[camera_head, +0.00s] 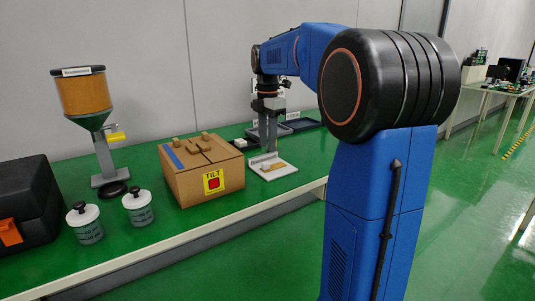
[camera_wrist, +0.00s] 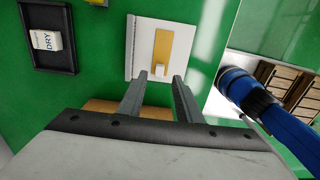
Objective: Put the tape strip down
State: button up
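The tape strip, a tan strip (camera_wrist: 161,47) with a small white block (camera_wrist: 158,70) at its near end, lies on a white plate (camera_wrist: 140,50) in the wrist view. In the head view the tan strip (camera_head: 272,165) shows on the white plate (camera_head: 284,171) on the green bench. My gripper (camera_wrist: 161,78) is open, with a gap between its two grey fingers and nothing seen held. The white block shows in that gap, apart from both fingers. In the head view my gripper (camera_head: 268,148) points down above the plate's back edge.
A cardboard box (camera_head: 198,180) with a yellow TILT label stands left of the plate. A dark tray (camera_wrist: 70,65) holds a white DRY box (camera_wrist: 46,40). Two lidded jars, a hopper stand (camera_head: 103,150) and a black case (camera_head: 25,205) stand farther left.

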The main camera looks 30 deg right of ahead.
jog(key=shift+r, duration=2.8)
jog(key=s+a+f+m+t, duration=0.1)
jog(key=s+a+f+m, duration=0.4)
jog(key=s, duration=0.3)
jog(key=s+a+f+m+t, duration=0.25)
jog(key=s+a+m, duration=0.3)
jog(key=s, duration=0.35)
jog(key=s+a+f+m, duration=0.2)
jog(key=s+f+m, duration=0.2)
jog(key=s+f, duration=0.2)
jog(key=s+a+f+m+t, duration=0.1)
jog(key=s+a+f+m, duration=0.2)
jog(key=s+f, duration=0.4)
jog(key=shift+a+f+m, duration=0.15)
jog(key=shift+f+m, duration=0.25)
jog(key=shift+m, duration=0.05)
jog(key=shift+s, duration=0.1)
